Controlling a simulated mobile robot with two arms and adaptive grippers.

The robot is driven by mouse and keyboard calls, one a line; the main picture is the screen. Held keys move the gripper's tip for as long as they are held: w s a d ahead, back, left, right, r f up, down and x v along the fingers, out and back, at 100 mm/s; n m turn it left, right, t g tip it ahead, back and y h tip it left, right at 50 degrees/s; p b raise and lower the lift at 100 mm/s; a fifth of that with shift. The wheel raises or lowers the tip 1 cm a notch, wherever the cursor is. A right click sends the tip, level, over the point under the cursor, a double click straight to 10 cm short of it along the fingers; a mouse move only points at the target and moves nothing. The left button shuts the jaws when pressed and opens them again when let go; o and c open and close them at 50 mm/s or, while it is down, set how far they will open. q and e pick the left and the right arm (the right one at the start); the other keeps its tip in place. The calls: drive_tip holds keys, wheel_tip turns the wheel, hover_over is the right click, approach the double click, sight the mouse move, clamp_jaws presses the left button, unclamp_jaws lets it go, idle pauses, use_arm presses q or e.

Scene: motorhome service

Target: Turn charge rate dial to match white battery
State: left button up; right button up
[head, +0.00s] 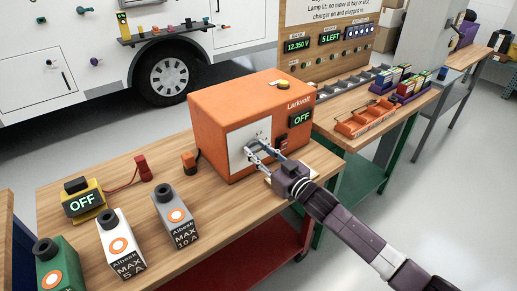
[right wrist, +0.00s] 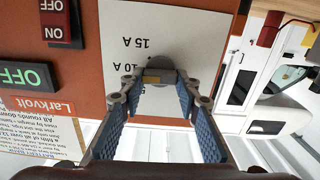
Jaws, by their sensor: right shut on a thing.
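The orange Larkvolt charger (head: 222,105) stands on the wooden bench, with a white dial plate (head: 240,140) on its front. My right gripper (head: 259,150) reaches this plate, its fingers shut on the grey charge rate dial (right wrist: 167,66). In the right wrist view the picture is upside down; 15 A and 10 A marks show beside the dial, and a lower mark is partly hidden by a finger. Where the dial points is unclear. The white battery (head: 112,228), labelled MAX 5 A, stands at the bench's front left. My left gripper is not in view.
A grey battery (head: 174,210) marked MAX 10 A and a green battery (head: 60,270) flank the white one. A yellow unit (head: 82,204) reads OFF. The charger's display (head: 301,118) also reads OFF, above a red switch (right wrist: 56,14). An orange tray (head: 365,122) sits on another bench.

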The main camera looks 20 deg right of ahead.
drive_tip(key=n, duration=0.4)
drive_tip(key=shift+a+n, duration=0.1)
drive_tip(key=shift+n, duration=0.2)
drive_tip(key=shift+f+n+p, duration=0.1)
drive_tip(key=shift+n+p, duration=0.2)
drive_tip(key=shift+n, duration=1.5)
drive_tip(key=o, duration=1.2)
drive_tip(key=shift+c, duration=0.2)
drive_tip(key=v, duration=1.2)
